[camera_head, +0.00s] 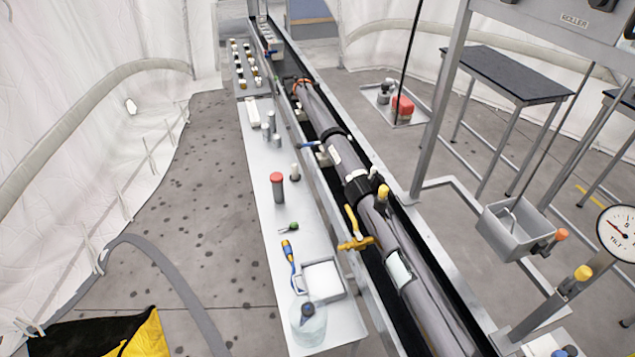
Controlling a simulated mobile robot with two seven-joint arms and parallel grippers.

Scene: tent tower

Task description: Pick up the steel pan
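Two things could be the steel pan, and I cannot tell which is meant. One is a shallow square metal pan (341,292) near the front end of the narrow bench, with a white sheet or block filling most of it. The other is a deeper grey open metal box (515,232) at the right, which a thin rod or cable seems to hold, with an orange-tipped fitting at its right side. Neither of my grippers is in view.
A clear jug (308,325) stands close in front of the square pan. A blue and yellow tool (289,262) lies left of it. A red-capped cylinder (277,188) stands further back on the bench (270,235). A long grey tube (395,235) runs alongside. Floor left is mostly clear.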

